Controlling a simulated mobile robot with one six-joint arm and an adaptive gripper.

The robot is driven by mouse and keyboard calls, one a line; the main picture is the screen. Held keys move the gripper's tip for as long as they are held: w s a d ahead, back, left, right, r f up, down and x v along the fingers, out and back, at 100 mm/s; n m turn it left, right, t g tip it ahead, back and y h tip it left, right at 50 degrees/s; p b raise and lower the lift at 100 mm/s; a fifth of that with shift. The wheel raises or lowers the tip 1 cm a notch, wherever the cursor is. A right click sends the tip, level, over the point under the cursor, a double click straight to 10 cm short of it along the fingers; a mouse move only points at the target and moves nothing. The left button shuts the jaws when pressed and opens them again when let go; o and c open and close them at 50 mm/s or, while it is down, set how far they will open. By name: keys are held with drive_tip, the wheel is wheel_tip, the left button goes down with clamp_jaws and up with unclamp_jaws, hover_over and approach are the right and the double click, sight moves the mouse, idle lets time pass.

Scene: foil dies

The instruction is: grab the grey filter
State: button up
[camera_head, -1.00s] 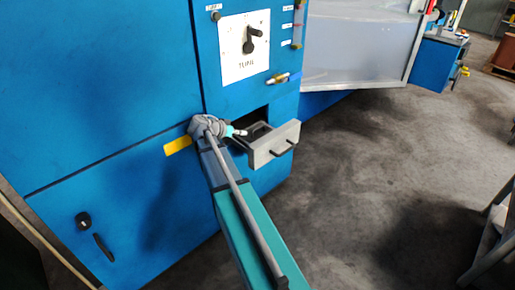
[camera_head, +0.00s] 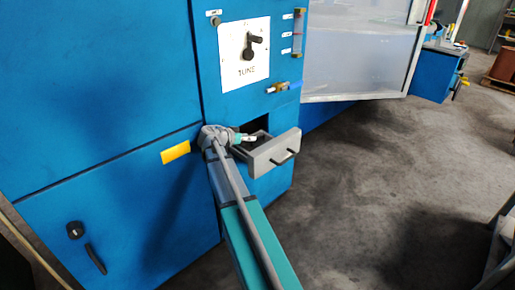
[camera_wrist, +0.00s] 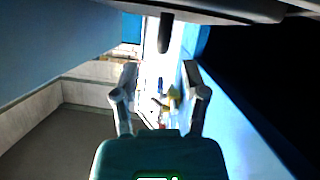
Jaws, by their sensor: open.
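A grey drawer-like box (camera_head: 268,157) with a dark handle juts out of an opening low on the blue machine in the head view. It is the only grey piece there that could be the filter, but I cannot tell for sure. My gripper (camera_head: 248,138) is at the opening, just above the box's left part, and looks small and partly hidden by my wrist. In the wrist view my gripper (camera_wrist: 161,84) has its two fingers spread, with nothing held between them. No filter can be made out clearly in the wrist view.
The blue machine (camera_head: 100,100) fills the left, with a white dial plate (camera_head: 245,53) and a yellow tag (camera_head: 175,153). A small valve (camera_head: 284,87) sits above the opening. A grey panel (camera_head: 355,48) stands behind. The floor (camera_head: 370,190) on the right is open.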

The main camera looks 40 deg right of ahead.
sight(259, 136)
drive_tip(key=shift+d+f, duration=0.2)
drive_tip(key=shift+d, duration=0.3)
drive_tip(key=shift+b+x, duration=1.05)
drive_tip(key=shift+x, duration=1.6)
drive_tip(key=shift+w, duration=0.1)
clamp_jaws()
